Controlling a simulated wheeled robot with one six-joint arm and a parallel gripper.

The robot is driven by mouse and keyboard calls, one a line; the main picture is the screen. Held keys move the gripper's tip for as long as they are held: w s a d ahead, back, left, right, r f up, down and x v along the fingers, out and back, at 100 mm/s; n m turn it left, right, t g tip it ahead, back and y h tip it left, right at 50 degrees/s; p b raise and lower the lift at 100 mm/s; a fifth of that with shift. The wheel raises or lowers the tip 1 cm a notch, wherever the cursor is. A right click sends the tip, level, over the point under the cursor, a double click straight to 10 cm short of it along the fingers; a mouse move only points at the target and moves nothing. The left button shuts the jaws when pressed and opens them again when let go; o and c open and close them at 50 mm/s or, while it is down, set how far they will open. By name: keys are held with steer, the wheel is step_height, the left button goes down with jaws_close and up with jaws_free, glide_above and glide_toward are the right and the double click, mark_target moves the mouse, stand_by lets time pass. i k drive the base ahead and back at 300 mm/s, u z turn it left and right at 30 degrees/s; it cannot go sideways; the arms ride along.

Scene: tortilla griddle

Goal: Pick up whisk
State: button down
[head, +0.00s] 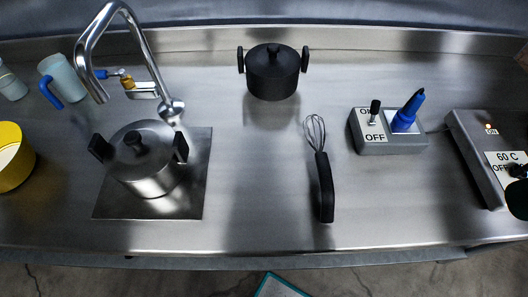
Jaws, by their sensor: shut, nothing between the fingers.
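The whisk (326,188) lies on the steel counter (275,215) right of the middle in the head view. Its wire loops point away toward the back and its black handle points toward the front edge. Nothing touches it or covers it. My gripper is not in the head view.
A black lidded pot (273,75) stands behind the whisk. A grey switch box (385,135) with a blue marker-like object (408,110) is to its right. A steel pot (145,160) sits under the faucet (140,50) at left. A control box (485,155) stands far right. The counter around the whisk is clear.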

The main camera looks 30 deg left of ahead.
mark_target(328, 192)
steer(key=u, duration=1.5)
steer(key=k, duration=0.65)
steer(key=z, duration=0.55)
steer(key=i, duration=0.4)
steer(key=u, duration=0.1)
